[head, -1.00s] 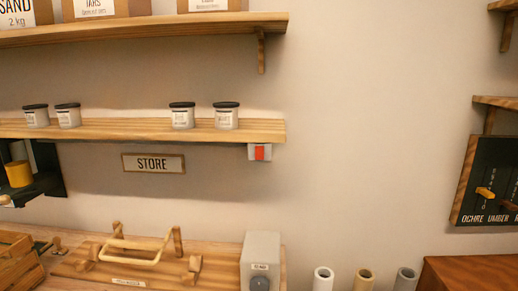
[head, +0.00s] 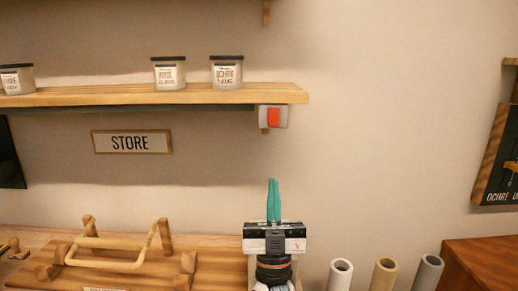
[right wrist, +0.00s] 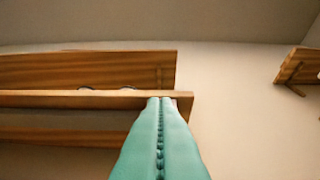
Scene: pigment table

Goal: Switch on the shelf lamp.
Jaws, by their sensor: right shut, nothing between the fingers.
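A dark strip runs along the underside of this shelf, left of the switch. My right gripper (head: 273,182) has green fingers pointing up, shut with nothing between them. In the head view it shows below the switch, apart from it. In the right wrist view the closed fingers (right wrist: 161,100) point up towards the shelf end (right wrist: 182,98); the switch is not visible there. My left gripper is not in view.
Several jars stand on the shelf, one labelled ochre (head: 227,73). A STORE sign (head: 131,142) is on the wall. A wooden frame with a handle (head: 120,262) lies on the bench below. Rolled tubes (head: 384,273) stand at right.

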